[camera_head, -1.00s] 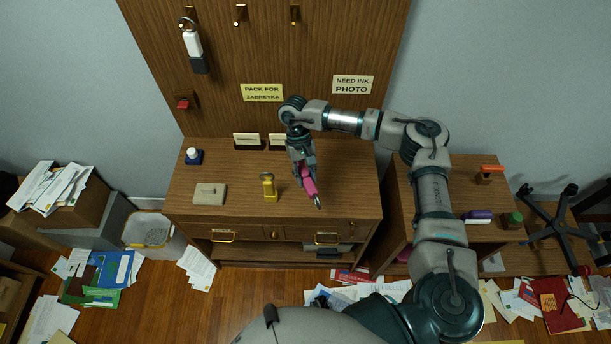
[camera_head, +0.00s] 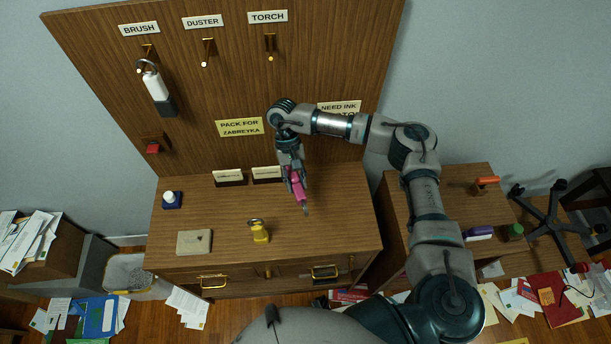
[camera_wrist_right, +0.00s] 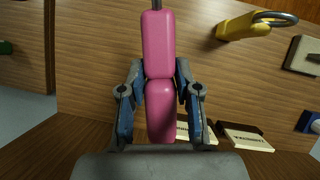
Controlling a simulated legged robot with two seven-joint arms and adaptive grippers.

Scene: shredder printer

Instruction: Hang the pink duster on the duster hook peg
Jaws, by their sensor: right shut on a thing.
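The pink duster (camera_head: 297,186) is held in my right gripper (camera_head: 297,180) above the desk, at its right half. In the right wrist view the pink duster (camera_wrist_right: 158,70) runs up between the fingers of my right gripper (camera_wrist_right: 160,98), which are shut on it. Its far end is cut off by the picture's top edge. The duster hook peg (camera_head: 206,60) sticks out of the wooden board under the DUSTER label (camera_head: 202,21). It is empty, and stands up and to the left of my gripper. My left gripper is not in view.
A white and dark brush (camera_head: 157,93) hangs on the left peg. The torch peg (camera_head: 271,48) is empty. A yellow object (camera_head: 259,231), a beige block (camera_head: 194,242) and a blue-and-white bottle (camera_head: 171,200) stand on the desk (camera_head: 330,235). Small signs line its back.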

